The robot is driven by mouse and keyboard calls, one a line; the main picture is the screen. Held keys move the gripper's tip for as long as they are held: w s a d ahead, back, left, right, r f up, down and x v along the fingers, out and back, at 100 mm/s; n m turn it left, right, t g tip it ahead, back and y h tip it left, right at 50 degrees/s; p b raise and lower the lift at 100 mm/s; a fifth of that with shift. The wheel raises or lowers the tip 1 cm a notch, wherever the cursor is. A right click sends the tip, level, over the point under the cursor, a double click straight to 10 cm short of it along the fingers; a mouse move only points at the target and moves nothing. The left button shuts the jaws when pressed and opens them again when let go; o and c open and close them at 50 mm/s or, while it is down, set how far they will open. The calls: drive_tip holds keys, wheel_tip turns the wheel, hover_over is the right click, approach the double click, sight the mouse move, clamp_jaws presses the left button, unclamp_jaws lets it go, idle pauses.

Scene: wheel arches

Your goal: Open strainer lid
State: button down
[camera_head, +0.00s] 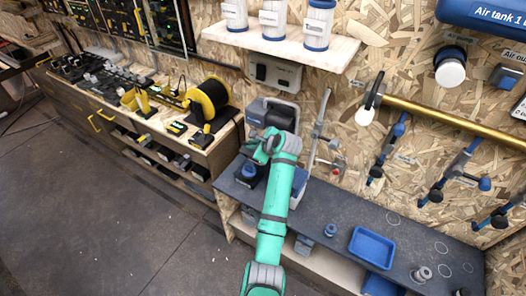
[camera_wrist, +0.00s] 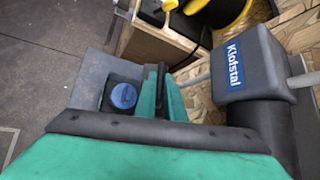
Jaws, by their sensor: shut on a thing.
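A dark grey box marked "Klofstal" (camera_wrist: 248,62) sits on a dark cylinder at the right of the wrist view. A light grey bar (camera_wrist: 196,80) runs from its left side toward my fingers. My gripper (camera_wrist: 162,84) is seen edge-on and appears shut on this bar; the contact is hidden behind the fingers. In the head view my gripper (camera_head: 265,150) is beside the dark grey machine (camera_head: 270,112) at the bench's left end. A blue round cap (camera_wrist: 124,95) is left of my fingers, apart from them. I cannot tell which part is the strainer lid.
The dark bench top (camera_head: 335,212) extends right, with a blue tray (camera_head: 372,246) and small fittings. A wooden workbench (camera_head: 160,122) with a yellow-black reel (camera_head: 207,100) stands left. A shelf with white canisters (camera_head: 272,18) hangs above. The floor at left is clear.

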drive_tip(key=shift+w+d+r, duration=0.15)
drive_tip(key=shift+w+d, duration=0.15)
drive_tip(key=shift+w, duration=0.3)
drive_tip(key=shift+w+d+r, duration=0.1)
drive_tip(key=shift+w+d, duration=0.15)
drive_tip(key=shift+w, duration=0.3)
drive_tip(key=c, duration=1.8)
unclamp_jaws()
drive_tip(key=shift+c, duration=0.2)
drive_tip(key=shift+d, duration=0.1)
drive_tip(key=v, duration=1)
drive_tip(key=shift+s+d+r, duration=0.2)
drive_tip(key=shift+s+r, duration=0.05)
drive_tip(key=shift+r, duration=0.05)
drive_tip(key=shift+c, duration=0.7)
